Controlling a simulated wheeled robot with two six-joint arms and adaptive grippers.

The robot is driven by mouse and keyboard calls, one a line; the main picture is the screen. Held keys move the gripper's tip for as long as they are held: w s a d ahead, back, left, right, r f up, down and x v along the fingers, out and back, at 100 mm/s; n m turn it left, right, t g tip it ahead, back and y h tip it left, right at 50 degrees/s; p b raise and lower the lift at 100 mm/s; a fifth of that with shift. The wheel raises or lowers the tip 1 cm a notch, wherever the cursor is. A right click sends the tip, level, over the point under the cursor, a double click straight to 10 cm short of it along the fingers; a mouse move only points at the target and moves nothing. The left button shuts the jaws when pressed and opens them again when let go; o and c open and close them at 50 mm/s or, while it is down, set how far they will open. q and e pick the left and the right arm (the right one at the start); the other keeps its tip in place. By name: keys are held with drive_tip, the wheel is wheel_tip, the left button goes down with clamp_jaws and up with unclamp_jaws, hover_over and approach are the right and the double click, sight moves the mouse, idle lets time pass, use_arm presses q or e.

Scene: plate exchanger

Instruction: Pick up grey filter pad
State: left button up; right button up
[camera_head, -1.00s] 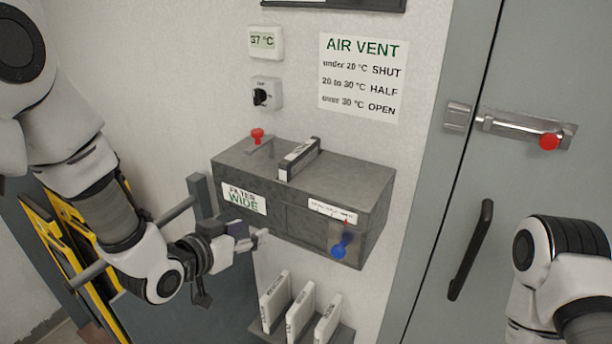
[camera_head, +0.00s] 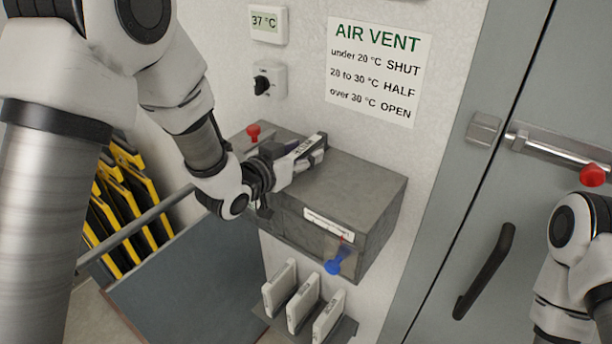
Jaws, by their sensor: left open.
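A filter pad (camera_head: 316,146) with a pale frame and dark lettering on its edge stands up out of the top of the grey metal box (camera_head: 372,185). I take it as the grey filter pad, though its colour is hard to judge. My left gripper (camera_head: 292,166) is open, over the box top at the pad's near left end. The gripper hides part of the pad; I cannot tell whether they touch. My right arm shows at the right edge, but its gripper is out of view.
Three pale pads (camera_head: 301,303) stand on a small shelf (camera_head: 343,331) below the box. A red knob (camera_head: 253,131) is on the box top and a blue knob (camera_head: 333,267) on its front. A door with a black handle (camera_head: 484,271) is at right.

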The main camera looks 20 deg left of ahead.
use_arm(q)
drive_tip(key=shift+s+a+r, duration=0.1)
drive_tip(key=shift+s+a, duration=0.15)
drive_tip(key=shift+s, duration=0.05)
drive_tip(key=shift+s+a+r, duration=0.1)
drive_tip(key=shift+s, duration=0.15)
drive_tip(key=c, duration=0.6)
clamp_jaws()
